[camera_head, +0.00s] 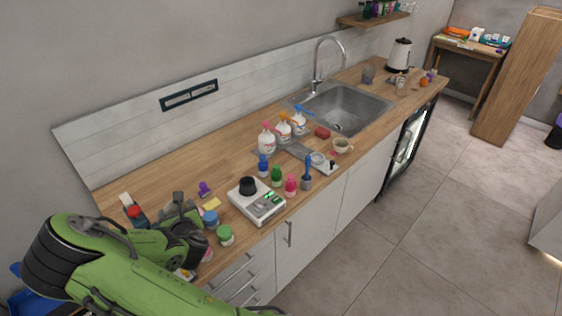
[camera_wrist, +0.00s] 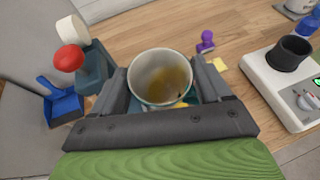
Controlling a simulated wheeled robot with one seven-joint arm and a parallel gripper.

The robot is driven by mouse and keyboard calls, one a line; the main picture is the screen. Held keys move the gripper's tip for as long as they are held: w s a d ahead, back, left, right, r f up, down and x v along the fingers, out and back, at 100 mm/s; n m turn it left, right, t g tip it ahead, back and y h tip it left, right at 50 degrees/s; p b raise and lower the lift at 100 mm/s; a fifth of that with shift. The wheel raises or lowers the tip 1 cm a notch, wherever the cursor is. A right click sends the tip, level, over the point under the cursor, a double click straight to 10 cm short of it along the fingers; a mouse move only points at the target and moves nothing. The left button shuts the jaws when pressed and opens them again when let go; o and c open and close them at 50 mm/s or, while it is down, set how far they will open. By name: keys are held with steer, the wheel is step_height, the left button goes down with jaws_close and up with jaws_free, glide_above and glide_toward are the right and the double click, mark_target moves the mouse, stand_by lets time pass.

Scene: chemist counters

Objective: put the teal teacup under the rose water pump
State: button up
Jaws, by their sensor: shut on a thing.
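My gripper (camera_wrist: 163,92) is shut on the teal teacup (camera_wrist: 160,68), one finger on each side of it. The cup is seen from above, with a pale inside, a brownish tint at the bottom and a thin teal rim. In the head view my gripper (camera_head: 186,226) is at the near left end of the counter, and the cup cannot be made out there. Three white pump bottles stand mid-counter before the sink: one with a pink pump (camera_head: 266,141), one with an orange pump (camera_head: 284,130), one with a blue pump (camera_head: 299,121). Their labels are too small to read.
A white scale (camera_head: 257,203) with a black cup stands right of my gripper. Small blue, green and pink bottles (camera_head: 276,175) stand before the pumps. A cream cup (camera_head: 342,146) is near the front edge. A purple stamp-like piece (camera_wrist: 206,41) stands close by.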

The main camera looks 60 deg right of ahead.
steer(key=a+f+n+t+y, duration=0.1)
steer(key=a+f+n+y, duration=0.2)
steer(key=a, duration=0.6)
steer(key=s+a+f+n+t+y, duration=0.1)
steer(key=a+f+n+y, duration=0.2)
steer(key=a, duration=0.7)
steer(key=shift+a+f+y, duration=0.3)
steer(key=shift+f+y, duration=0.2)
steer(key=shift+y, duration=0.1)
